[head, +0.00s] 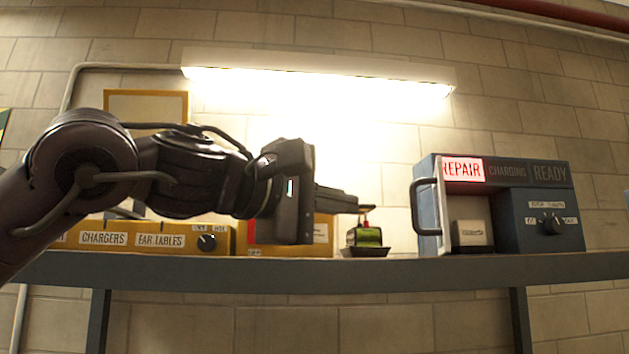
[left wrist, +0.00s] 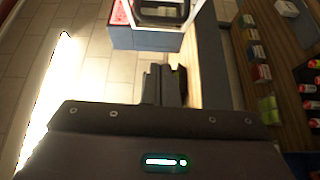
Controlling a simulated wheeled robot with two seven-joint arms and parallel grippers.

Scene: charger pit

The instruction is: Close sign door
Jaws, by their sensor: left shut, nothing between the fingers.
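The sign box (head: 545,203) is dark blue and stands on the shelf at the right, with a lit red REPAIR panel (head: 463,170) and unlit CHARGING and READY panels. Its door (head: 441,208) stands open, swung out toward me at the left side of the box, seen nearly edge-on. A dark bar handle (head: 416,208) is on the door. My left gripper (head: 368,208) is shut and empty, left of the handle and apart from it. In the left wrist view the shut fingers (left wrist: 165,85) point toward the sign box (left wrist: 145,38). My right gripper is out of view.
A green item on a dark tray (head: 366,252) stands on the shelf (head: 400,270) below my fingertips. Yellow boxes (head: 130,238) line the left. A bright lamp (head: 320,75) hangs on the wall.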

